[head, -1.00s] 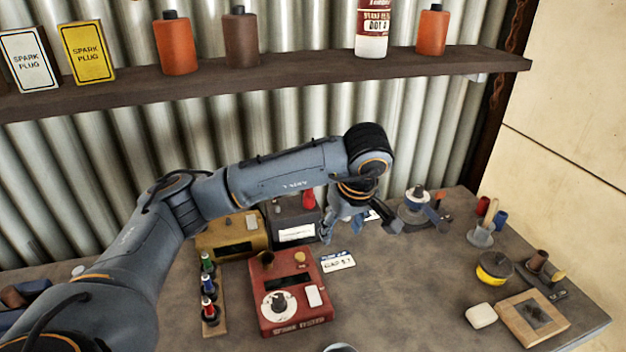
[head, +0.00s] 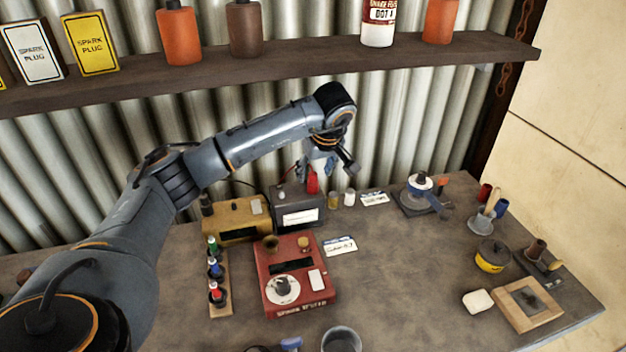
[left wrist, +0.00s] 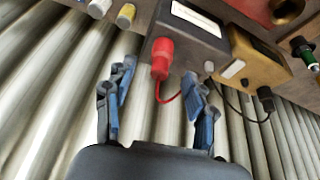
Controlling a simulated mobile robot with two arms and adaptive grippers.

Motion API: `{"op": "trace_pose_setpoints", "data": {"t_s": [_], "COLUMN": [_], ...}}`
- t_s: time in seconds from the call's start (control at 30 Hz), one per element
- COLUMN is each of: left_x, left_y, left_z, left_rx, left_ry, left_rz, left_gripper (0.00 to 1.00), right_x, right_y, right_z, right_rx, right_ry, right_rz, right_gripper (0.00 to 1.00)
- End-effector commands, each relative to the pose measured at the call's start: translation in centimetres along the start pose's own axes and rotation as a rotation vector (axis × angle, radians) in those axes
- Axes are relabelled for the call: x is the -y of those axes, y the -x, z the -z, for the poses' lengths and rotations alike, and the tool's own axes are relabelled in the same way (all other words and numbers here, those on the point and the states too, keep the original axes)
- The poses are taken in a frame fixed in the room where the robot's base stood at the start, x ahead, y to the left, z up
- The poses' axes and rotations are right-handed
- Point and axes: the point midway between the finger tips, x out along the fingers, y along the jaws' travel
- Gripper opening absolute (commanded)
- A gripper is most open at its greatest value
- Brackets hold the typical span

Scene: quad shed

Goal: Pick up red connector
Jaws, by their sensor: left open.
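The red connector (head: 313,182) is at the dark grey box (head: 298,217) near the back of the bench. In the left wrist view the red connector (left wrist: 162,58) stands out from the box, with a red cable curving from its end. My left gripper (head: 328,164) is above and close to the connector in the head view, partly overlapping it. In the left wrist view my left gripper (left wrist: 160,74) is open, its blue-padded fingers on either side of the connector's end, with a visible gap to each. Contact is not visible. My right gripper is not in view.
A brass-coloured box (head: 236,222) stands left of the dark box. A red tester (head: 312,280) sits in front. Small jars (head: 349,198) stand to the right. The corrugated wall (head: 400,140) is close behind, with a shelf (head: 300,70) above.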

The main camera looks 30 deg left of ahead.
Motion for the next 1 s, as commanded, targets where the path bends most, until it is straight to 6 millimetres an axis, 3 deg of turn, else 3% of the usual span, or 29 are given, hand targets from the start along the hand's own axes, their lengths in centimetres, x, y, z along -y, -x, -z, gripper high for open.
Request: {"op": "trace_pose_setpoints", "data": {"t_s": [0.23, 0.53, 0.8, 1.0], "left_x": [0.1, 0.1, 0.1, 0.1], "left_y": [-3.7, -4.3, -4.3, -4.3], "left_z": [-0.2, -0.3, -0.3, -0.3], "left_rx": [0.003, 0.002, 0.002, 0.002], "left_ry": [-0.003, -0.004, -0.004, -0.003], "left_rz": [0.005, 0.002, 0.002, 0.002], "left_gripper": [0.55, 0.55, 0.02, 0.02], "right_x": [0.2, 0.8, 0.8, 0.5], "right_y": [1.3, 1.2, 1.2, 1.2], "right_z": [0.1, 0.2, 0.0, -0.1], "right_rx": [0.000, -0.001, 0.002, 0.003], "right_ry": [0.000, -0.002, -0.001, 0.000], "right_rz": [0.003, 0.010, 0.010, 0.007], "right_gripper": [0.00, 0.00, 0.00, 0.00]}}
